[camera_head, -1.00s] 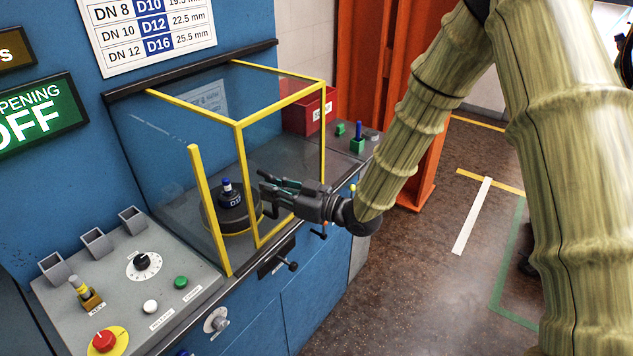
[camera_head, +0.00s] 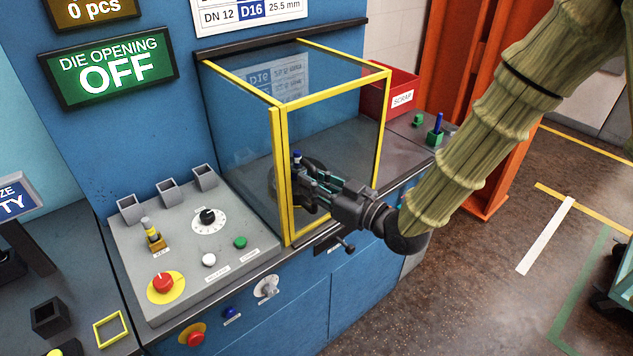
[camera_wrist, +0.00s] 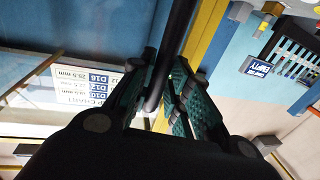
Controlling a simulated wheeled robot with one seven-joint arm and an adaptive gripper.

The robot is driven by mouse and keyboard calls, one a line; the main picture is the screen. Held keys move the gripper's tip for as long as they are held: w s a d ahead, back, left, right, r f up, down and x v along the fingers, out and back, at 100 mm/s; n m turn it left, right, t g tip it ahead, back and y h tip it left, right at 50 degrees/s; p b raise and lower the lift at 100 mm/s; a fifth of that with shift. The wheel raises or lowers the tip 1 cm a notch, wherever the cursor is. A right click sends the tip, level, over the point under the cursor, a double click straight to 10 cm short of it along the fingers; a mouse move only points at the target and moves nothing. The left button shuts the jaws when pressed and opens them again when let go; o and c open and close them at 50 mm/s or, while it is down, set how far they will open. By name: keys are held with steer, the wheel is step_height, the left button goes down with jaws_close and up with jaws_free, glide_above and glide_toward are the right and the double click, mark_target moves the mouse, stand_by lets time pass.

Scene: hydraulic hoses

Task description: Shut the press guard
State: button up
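The press guard is a clear box with a yellow frame (camera_head: 335,91), on the press table against the blue wall. Its front left upright stands right beside a yellow post (camera_head: 281,180); I cannot tell whether a thin gap is left between them. My gripper (camera_head: 303,186) is at the guard's front, by that upright. In the wrist view its fingers (camera_wrist: 165,75) close on both sides of a dark bar handle (camera_wrist: 178,28) beside the yellow frame. The black die with a blue-topped part (camera_head: 297,158) shows inside the guard, partly hidden by my gripper.
A grey control panel (camera_head: 190,240) with a red stop button (camera_head: 163,283), white and green buttons and a dial is left of the guard. A red scrap bin (camera_head: 390,92) is behind right. A green sign (camera_head: 108,68) reads "DIE OPENING OFF". Open floor lies to the right.

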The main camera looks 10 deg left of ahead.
steer(key=shift+o, duration=1.2)
steer(key=shift+s+a, duration=0.15)
steer(key=shift+s, duration=0.05)
steer(key=shift+w+d, duration=0.15)
steer(key=shift+d, duration=0.05)
steer(key=shift+d, duration=0.2)
steer(key=v, duration=1.1)
steer(key=shift+s, duration=0.4)
steer(key=shift+d, duration=0.1)
